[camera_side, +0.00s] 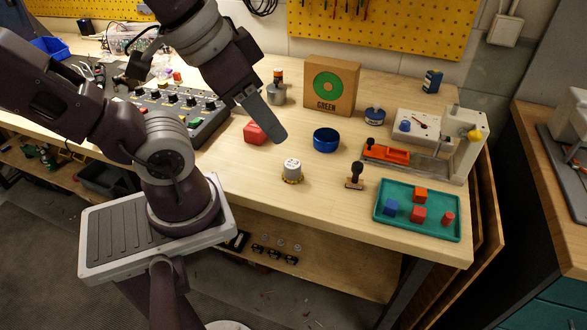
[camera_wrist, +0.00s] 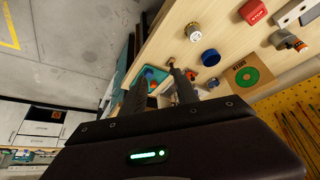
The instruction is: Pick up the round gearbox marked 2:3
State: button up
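A short round part with a white-grey top and a brass base (camera_side: 292,173) stands upright on the bench, in front of the blue round tin. It looks like the round gearbox, but its marking is too small to read. It also shows near the top of the wrist view (camera_wrist: 193,31). My gripper (camera_side: 274,132) is above the bench, behind and left of this part in the side view, and apart from it. In the wrist view its two fingers (camera_wrist: 156,72) are spread with nothing held between them.
A blue round tin (camera_side: 326,140), a red block (camera_side: 255,133) and a stamp (camera_side: 355,176) stand nearby. A teal tray (camera_side: 445,233) with several blocks is at the right front. A cardboard box (camera_side: 331,84) and a grey cylinder (camera_side: 276,95) stand behind.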

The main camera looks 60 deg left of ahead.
jog(key=o, duration=0.5)
jog(key=shift+o, duration=0.2)
jog(key=m+g+y, duration=0.5)
jog(key=m+y, duration=0.8)
jog(key=m, duration=0.6)
send_near(294, 167)
jog(key=x, duration=0.3)
jog(key=shift+s+a+r, duration=0.1)
jog(key=shift+a, duration=0.4)
jog(key=shift+a+f+t+y, duration=0.1)
jog(key=shift+f+t+y, duration=0.15)
jog(key=shift+t+y, duration=0.05)
jog(key=x, duration=0.7)
jog(key=shift+f, duration=0.25)
